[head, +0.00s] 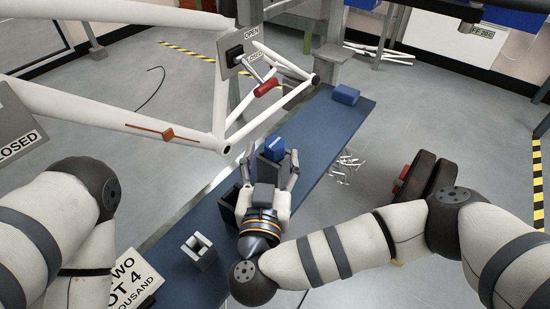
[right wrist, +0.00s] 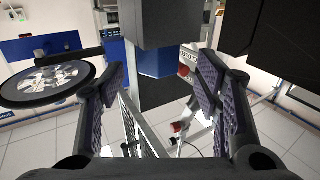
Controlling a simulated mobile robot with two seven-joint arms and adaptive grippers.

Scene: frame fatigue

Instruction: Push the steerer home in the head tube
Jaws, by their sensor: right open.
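A white bicycle frame (head: 223,85) crosses the upper left of the head view. Its tubes run out past the left edge; I cannot make out the steerer or the head tube. My right gripper (head: 274,160) is over the blue bench (head: 335,122), fingers apart, pointing away from me. A blue block (head: 275,147) shows between its fingertips in the head view. In the right wrist view, the fingers (right wrist: 165,80) stand wide on either side of a dark block with a blue part (right wrist: 155,62); I see no finger touching it. My left arm is at left, its gripper out of view.
A red-handled lever (head: 266,87) sits on a plate marked OPEN and CLOSED. A blue box (head: 346,94) and a grey clamp-like piece (head: 197,249) are on the bench. A CLOSED sign (head: 18,148) is at left. Dark wheels (head: 424,178) stand right of the bench on open floor.

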